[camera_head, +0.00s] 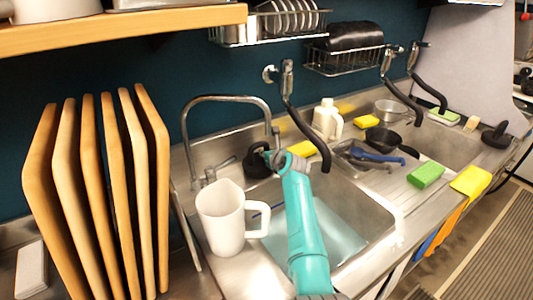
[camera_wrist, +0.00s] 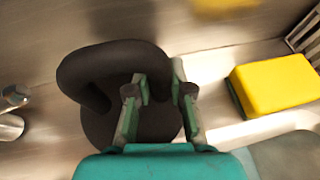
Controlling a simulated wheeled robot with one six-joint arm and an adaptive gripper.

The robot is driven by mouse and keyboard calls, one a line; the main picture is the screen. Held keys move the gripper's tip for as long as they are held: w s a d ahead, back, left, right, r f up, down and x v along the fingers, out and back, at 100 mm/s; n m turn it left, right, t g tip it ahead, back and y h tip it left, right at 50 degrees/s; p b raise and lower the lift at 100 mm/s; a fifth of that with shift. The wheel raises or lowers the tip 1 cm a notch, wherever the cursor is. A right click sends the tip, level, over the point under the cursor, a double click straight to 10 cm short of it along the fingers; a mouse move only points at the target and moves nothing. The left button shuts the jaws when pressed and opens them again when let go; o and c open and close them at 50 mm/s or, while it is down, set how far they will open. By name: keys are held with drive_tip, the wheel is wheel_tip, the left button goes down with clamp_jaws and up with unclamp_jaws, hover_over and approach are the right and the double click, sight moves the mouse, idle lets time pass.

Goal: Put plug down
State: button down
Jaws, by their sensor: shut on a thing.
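The black plug (camera_head: 256,165) is at the back edge of the left sink, beside the faucet. In the wrist view the plug (camera_wrist: 105,62) shows a thick rounded handle over a round disc. My gripper (camera_head: 275,160) reaches over the sink to the plug. In the wrist view its two fingers (camera_wrist: 158,92) are closed around part of the handle. I cannot tell whether the plug touches the metal ledge. The left sink (camera_head: 345,232) holds bluish water below my arm.
A yellow sponge (camera_wrist: 275,85) lies right of the plug, also visible in the head view (camera_head: 301,148). The curved faucet (camera_head: 226,98) rises left of the plug. A white jug (camera_head: 222,218) stands at the sink's left edge. A black hose (camera_head: 305,135) hangs close to my gripper.

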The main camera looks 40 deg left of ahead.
drive_tip(key=shift+f, duration=0.15)
drive_tip(key=c, duration=1)
unclamp_jaws()
drive_tip(key=shift+c, duration=0.2)
drive_tip(key=v, duration=1.2)
